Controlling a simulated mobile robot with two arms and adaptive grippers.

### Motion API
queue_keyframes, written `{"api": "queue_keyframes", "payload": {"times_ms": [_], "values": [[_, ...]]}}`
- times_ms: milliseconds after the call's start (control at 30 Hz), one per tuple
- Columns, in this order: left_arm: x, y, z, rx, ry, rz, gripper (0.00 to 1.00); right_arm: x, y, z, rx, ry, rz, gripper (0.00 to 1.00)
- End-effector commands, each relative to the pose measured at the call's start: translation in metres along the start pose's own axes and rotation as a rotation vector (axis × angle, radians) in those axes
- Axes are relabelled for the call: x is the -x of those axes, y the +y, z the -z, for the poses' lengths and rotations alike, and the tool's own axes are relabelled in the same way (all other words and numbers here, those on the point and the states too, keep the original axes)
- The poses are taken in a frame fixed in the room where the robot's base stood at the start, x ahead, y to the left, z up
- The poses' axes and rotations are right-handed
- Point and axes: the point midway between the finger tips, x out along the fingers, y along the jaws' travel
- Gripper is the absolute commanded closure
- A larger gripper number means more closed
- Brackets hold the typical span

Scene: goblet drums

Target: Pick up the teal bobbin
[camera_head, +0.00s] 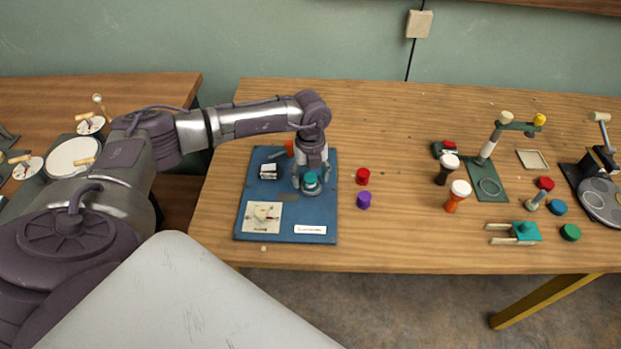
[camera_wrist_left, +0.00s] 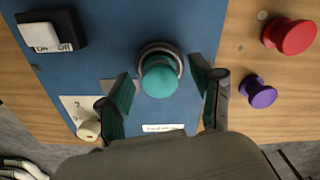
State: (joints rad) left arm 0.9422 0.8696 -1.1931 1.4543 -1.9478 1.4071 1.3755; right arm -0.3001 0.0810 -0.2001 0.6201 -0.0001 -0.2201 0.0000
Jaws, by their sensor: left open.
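The teal bobbin (camera_head: 311,180) sits on the blue board (camera_head: 253,185), near its right side. In the left wrist view the bobbin (camera_wrist_left: 160,78) shows as a round teal top with a grey metal ring around its far side. My left gripper (camera_head: 311,184) points down over it. In the left wrist view its two fingers (camera_wrist_left: 160,92) are open, one on each side of the bobbin, with gaps between. I cannot tell how deep the fingertips reach. My right gripper does not show.
A red bobbin (camera_head: 362,176) and a purple bobbin (camera_head: 364,200) stand on the wooden table just right of the board. A black and white switch (camera_head: 268,172) and a white dial plate (camera_head: 262,216) are on the board. Goblet drums (camera_head: 457,195) and other parts stand farther right.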

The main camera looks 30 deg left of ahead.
Motion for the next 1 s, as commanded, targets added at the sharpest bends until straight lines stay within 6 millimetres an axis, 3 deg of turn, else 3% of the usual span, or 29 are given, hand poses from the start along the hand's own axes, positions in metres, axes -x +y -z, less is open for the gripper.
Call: {"api": "queue_keyframes", "payload": {"times_ms": [300,600,1000], "values": [[-0.0064,0.0002,0.0003,0.0,0.0,0.0,0.36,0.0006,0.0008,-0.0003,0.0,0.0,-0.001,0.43],[-0.006,0.0002,0.0002,0.0,0.0,0.0,0.83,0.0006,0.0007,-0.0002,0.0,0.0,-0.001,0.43],[-0.0016,-0.0001,-0.0003,0.0,0.0,0.001,0.87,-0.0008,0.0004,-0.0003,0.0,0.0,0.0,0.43]]}}
